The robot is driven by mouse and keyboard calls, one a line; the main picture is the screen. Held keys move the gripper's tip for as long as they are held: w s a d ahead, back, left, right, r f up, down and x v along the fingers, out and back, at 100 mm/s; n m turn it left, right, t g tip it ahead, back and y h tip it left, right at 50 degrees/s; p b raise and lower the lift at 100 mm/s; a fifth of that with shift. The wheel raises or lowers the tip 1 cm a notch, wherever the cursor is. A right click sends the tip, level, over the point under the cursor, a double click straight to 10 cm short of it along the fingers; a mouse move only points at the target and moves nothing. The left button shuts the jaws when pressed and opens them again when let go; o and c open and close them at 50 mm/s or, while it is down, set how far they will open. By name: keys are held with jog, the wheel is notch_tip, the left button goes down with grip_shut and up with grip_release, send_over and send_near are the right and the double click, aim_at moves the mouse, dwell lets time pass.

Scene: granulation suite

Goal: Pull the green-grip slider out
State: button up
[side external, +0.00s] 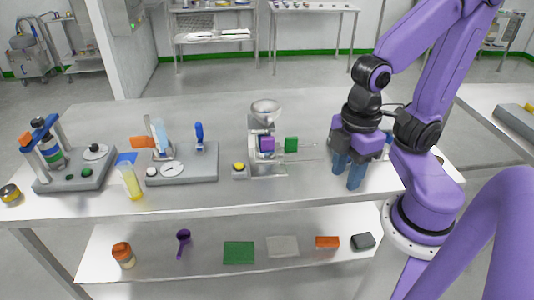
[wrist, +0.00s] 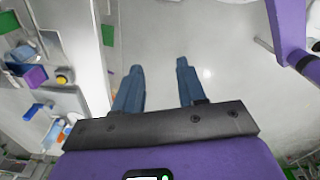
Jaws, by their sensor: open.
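The green grip (side external: 291,144) is a small upright green block on thin rods at the right of a grey device (side external: 268,160) with a metal funnel on top. A purple block (side external: 267,144) sits in the device, left of the grip. My gripper (side external: 348,180) is open and empty, blue fingers pointing down, to the right of the green grip and apart from it. In the wrist view, the open fingers (wrist: 159,68) have nothing between them. The purple block (wrist: 35,76) shows at the left there, and a green patch (wrist: 8,22) at the edge appears to be the grip.
A yellow button (side external: 239,167) is at the device's left front. Left of it stand a gauge unit (side external: 190,168), a yellow-filled cylinder (side external: 131,185) and a grey rack base (side external: 75,175). The lower shelf (side external: 200,252) holds small items. Table behind the device is clear.

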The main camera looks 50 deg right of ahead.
jog(key=shift+o, duration=0.2)
jog(key=shift+w, duration=0.1)
jog(key=m+t+y, duration=0.3)
jog(key=m, duration=0.1)
send_over(292, 138)
jog(key=s+d, duration=0.4)
notch_tip(292, 138, down, 6)
jog(key=x, duration=1.6)
jog(key=shift+w+f, duration=0.25)
jog(key=shift+f, duration=0.15)
jog(key=shift+d, duration=0.1)
grip_shut()
